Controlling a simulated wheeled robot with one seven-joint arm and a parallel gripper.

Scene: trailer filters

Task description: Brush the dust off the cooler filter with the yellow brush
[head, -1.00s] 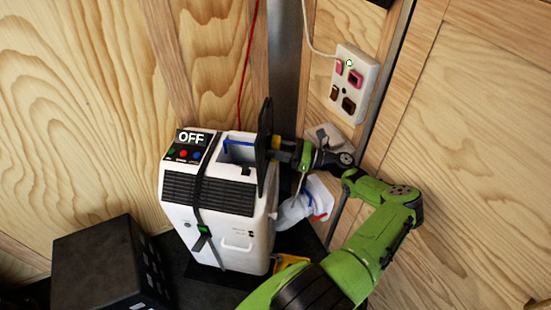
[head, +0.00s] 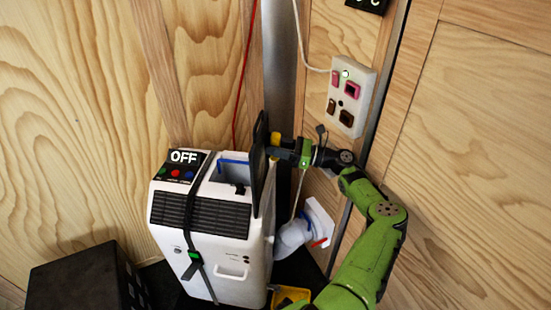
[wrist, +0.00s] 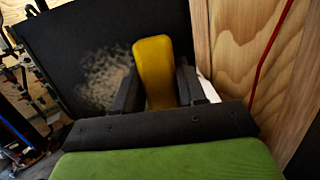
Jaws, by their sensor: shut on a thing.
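The white cooler (head: 205,215) stands in the corner with an "OFF" display on top. The black cooler filter (head: 259,165) stands upright at its top right, nearly edge-on in the head view. In the wrist view the filter (wrist: 75,35) is a dark panel with a pale dust patch (wrist: 103,77) left of the brush. My gripper (head: 285,148) is at the filter's right side, near its upper part. It is shut on the yellow brush (wrist: 155,70), whose yellow end (head: 274,140) shows beside the filter. I cannot tell whether the bristles touch it.
A white hose with a flange (head: 310,228) lies right of the cooler. A wall panel with sockets (head: 350,97) is above my arm. A black crate (head: 85,280) stands at lower left, and a yellow object (head: 290,296) is low beside the cooler.

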